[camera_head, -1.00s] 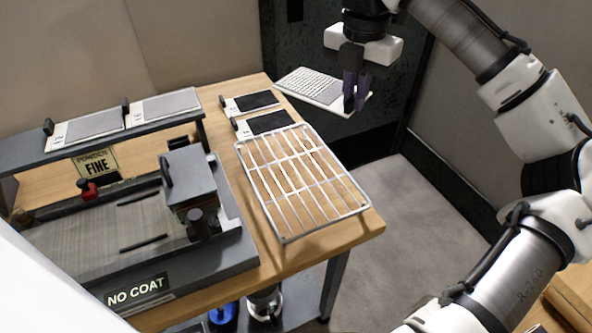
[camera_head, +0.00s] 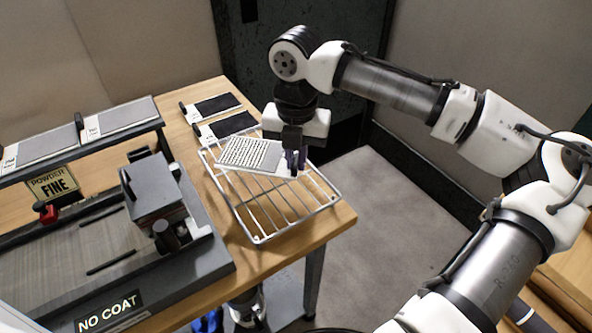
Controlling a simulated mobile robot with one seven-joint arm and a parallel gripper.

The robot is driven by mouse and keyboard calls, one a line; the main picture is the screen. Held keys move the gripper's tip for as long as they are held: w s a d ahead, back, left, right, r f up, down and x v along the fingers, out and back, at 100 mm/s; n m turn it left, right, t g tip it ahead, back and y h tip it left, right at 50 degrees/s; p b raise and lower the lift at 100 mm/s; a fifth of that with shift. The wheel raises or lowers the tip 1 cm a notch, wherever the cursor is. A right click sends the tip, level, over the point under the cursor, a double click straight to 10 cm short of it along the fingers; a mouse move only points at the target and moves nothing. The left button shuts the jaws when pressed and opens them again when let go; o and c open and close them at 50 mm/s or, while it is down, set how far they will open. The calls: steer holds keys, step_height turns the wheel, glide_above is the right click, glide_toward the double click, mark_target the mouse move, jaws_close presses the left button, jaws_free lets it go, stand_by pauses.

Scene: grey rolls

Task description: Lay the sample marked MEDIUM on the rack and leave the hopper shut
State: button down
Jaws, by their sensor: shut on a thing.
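My gripper (camera_head: 295,165) is shut on the right end of a flat sample panel (camera_head: 252,153), pale with a textured grey face. The panel extends left from the fingers, roughly level, over the far part of the wire rack (camera_head: 262,240). I cannot tell whether it touches the bars. No MEDIUM mark is readable on it. The rack is otherwise empty and lies at the right end of the wooden table. The grey box-shaped hopper (camera_head: 152,190) stands on the coating machine at left; its top looks closed.
Two dark panels (camera_head: 226,125) lie behind the rack. The machine bed carries a "NO COAT" label (camera_head: 108,311). The table's right edge (camera_head: 335,228) borders open floor.

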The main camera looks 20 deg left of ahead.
steer(key=shift+f, duration=2.05)
steer(key=shift+f, duration=0.2)
steer(key=c, duration=1.5)
jaws_free()
steer(key=shift+r, duration=0.15)
step_height(320, 180, up, 12)
steer(key=shift+d+r, duration=0.1)
